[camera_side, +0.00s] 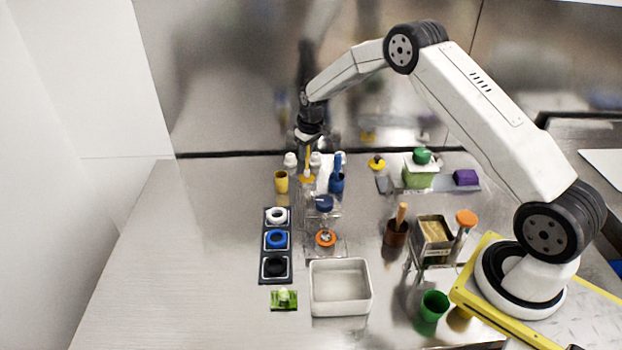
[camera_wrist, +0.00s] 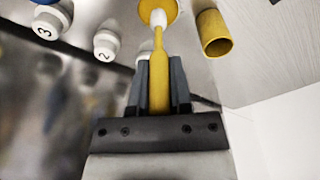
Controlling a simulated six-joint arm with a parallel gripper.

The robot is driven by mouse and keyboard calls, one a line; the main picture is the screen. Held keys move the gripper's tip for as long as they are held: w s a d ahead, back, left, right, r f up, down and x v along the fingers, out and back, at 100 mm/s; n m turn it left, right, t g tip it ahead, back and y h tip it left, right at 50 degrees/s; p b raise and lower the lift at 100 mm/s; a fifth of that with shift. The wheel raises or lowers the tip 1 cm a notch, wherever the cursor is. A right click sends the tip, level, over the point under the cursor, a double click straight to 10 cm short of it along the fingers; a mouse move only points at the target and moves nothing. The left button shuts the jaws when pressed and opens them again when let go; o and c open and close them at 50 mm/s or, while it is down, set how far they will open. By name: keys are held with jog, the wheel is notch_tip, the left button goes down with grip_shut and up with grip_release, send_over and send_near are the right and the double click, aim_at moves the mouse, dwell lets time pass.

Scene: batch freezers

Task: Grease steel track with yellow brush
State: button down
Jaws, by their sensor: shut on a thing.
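My gripper (camera_side: 309,143) points down at the back of the bench and is shut on the yellow brush (camera_side: 308,160). In the wrist view the brush's yellow handle (camera_wrist: 158,80) sits between the two fingers of my gripper (camera_wrist: 160,85). Its white tip (camera_wrist: 158,18) overlaps a yellow round thing (camera_wrist: 146,8); I cannot tell if they touch. A yellow cup (camera_side: 281,182) stands beside it to the left, and also shows in the wrist view (camera_wrist: 213,33). The steel track is hard to make out against the shiny bench.
White numbered bottles (camera_wrist: 105,42) stand close to the brush. A blue container (camera_side: 336,183) is to the right. In front are a black rack (camera_side: 263,254) with white, blue and black rings, a white tray (camera_side: 341,309) and a green cup (camera_side: 434,305). The bench's left side is clear.

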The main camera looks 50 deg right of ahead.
jog(key=shift+f, duration=0.55)
dwell(1.2)
jog(key=shift+r, duration=0.1)
jog(key=shift+r, duration=3.45)
jog(key=s+a+r, duration=0.1)
jog(key=s+a, duration=0.2)
jog(key=s, duration=0.6)
jog(key=s+a+r, duration=0.1)
jog(key=s+a, duration=0.2)
jog(key=s, duration=0.6)
jog(key=shift+s+a+r, duration=0.2)
jog(key=shift+s, duration=0.15)
jog(key=w+a+r, duration=0.3)
jog(key=w+r, duration=0.1)
jog(key=w, duration=0.5)
jog(key=shift+w+a, duration=0.15)
jog(key=shift+w, duration=0.2)
